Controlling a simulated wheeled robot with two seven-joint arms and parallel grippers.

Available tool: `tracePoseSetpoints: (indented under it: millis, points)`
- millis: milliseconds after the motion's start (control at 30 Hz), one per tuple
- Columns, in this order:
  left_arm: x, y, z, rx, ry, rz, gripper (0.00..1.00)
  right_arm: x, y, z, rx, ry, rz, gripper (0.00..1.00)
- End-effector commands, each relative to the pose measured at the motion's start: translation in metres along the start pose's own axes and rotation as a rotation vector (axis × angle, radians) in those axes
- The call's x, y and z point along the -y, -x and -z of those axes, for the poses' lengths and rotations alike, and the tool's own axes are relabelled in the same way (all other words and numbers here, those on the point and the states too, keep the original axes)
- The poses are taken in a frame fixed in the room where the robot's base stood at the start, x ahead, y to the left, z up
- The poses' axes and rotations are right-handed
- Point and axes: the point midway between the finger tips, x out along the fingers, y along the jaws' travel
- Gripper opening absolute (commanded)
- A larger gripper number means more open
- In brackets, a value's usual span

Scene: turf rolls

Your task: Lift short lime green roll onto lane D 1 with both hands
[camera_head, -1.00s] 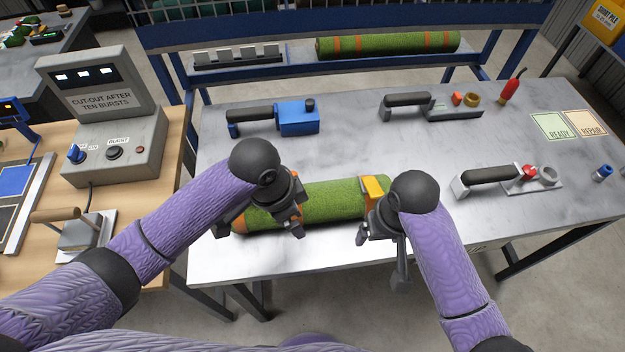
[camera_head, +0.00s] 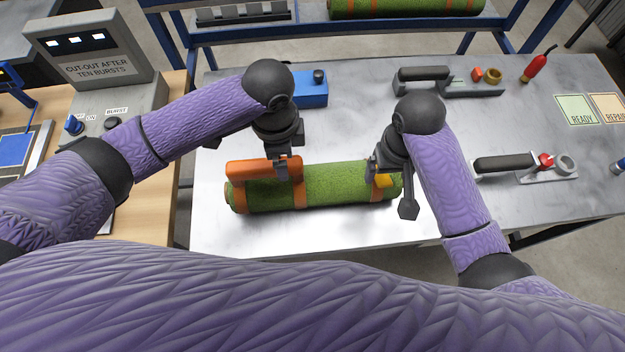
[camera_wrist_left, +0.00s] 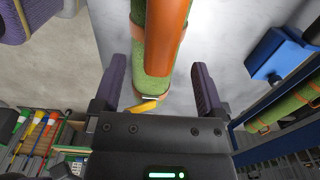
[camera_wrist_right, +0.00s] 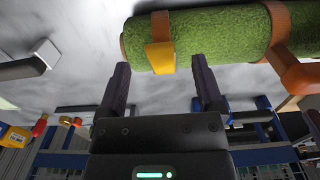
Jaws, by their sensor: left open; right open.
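A green turf roll with orange bands (camera_head: 335,187) lies on the grey table, its length running left to right. An orange handle (camera_head: 248,169) is on its left part and a yellow piece (camera_head: 384,181) near its right end. My left gripper (camera_head: 285,169) is open over the orange handle's right end; in the left wrist view the roll (camera_wrist_left: 153,90) shows between its fingers. My right gripper (camera_head: 390,188) is open at the roll's right end; in the right wrist view the yellow piece (camera_wrist_right: 160,57) lies just beyond its fingertips. No lane D 1 label is readable.
Behind the table, a blue rack (camera_head: 515,35) bears another green roll with orange bands (camera_head: 405,7). A blue tool (camera_head: 312,90), black-handled tools (camera_head: 424,74) and a red bottle (camera_head: 534,68) stand on the table. A grey control box (camera_head: 85,50) is at left.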

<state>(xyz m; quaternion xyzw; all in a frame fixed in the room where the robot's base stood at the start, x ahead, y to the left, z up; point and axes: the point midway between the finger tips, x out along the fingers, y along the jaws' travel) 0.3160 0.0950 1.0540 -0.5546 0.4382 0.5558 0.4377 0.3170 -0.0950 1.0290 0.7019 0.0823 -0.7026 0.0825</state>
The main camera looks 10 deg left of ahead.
Motion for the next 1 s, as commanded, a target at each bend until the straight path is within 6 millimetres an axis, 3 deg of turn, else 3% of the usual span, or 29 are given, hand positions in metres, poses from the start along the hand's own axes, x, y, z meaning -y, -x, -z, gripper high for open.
tracePoseSetpoints:
  millis: [100, 300, 700, 1000]
  points:
    - [-0.001, -0.022, 0.000, 0.001, 0.001, -0.002, 0.91, 0.000, -0.023, -0.001, 0.005, -0.001, 0.000, 0.85]
    - [0.000, -0.048, 0.000, 0.000, 0.000, 0.000, 0.91, 0.000, -0.049, 0.000, 0.002, 0.000, 0.000, 0.85]
    - [0.000, -0.056, 0.000, -0.001, -0.001, 0.001, 0.91, 0.000, -0.056, 0.000, 0.000, 0.000, 0.000, 0.85]
    - [0.000, -0.056, 0.000, -0.001, -0.001, 0.001, 0.28, 0.000, -0.056, 0.000, 0.000, 0.000, 0.000, 0.22]
